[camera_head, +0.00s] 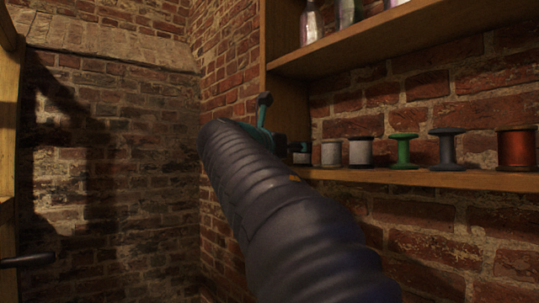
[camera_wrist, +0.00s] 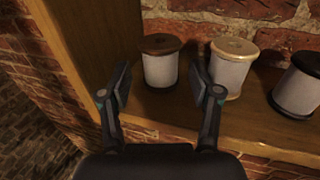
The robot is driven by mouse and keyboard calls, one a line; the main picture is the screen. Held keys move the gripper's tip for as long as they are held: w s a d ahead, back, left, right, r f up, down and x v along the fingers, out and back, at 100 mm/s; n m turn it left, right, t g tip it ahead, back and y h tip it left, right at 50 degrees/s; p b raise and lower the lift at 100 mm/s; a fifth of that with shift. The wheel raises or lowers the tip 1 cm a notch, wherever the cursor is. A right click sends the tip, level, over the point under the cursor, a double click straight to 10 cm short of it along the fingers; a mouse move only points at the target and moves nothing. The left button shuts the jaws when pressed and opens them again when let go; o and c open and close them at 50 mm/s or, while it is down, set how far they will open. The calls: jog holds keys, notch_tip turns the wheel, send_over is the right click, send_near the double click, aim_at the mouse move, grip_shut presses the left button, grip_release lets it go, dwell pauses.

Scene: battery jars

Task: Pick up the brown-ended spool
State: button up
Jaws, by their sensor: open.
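The brown-ended spool (camera_wrist: 160,68) has a white winding and stands upright on the wooden shelf near its left side panel. In the wrist view it sits between and just beyond the two fingertips of my gripper (camera_wrist: 160,86). The gripper is open, one finger to each side, and the spool is not gripped. In the head view my arm hides most of the gripper (camera_head: 266,122), which is at the left end of the lower shelf. A partly hidden spool shows there, but its end colour is unclear.
A cream-ended spool (camera_wrist: 230,72) stands close right of the right finger, with a dark-ended spool (camera_wrist: 298,88) beyond. The shelf's side panel (camera_wrist: 95,50) is close on the left. Farther right are green (camera_head: 404,151), dark (camera_head: 447,149) and copper (camera_head: 516,149) spools. An upper shelf (camera_head: 400,35) holds jars.

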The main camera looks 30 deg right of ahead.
jog(key=shift+r+x, duration=0.2)
jog(key=shift+x, duration=2.5)
jog(key=c, duration=0.8)
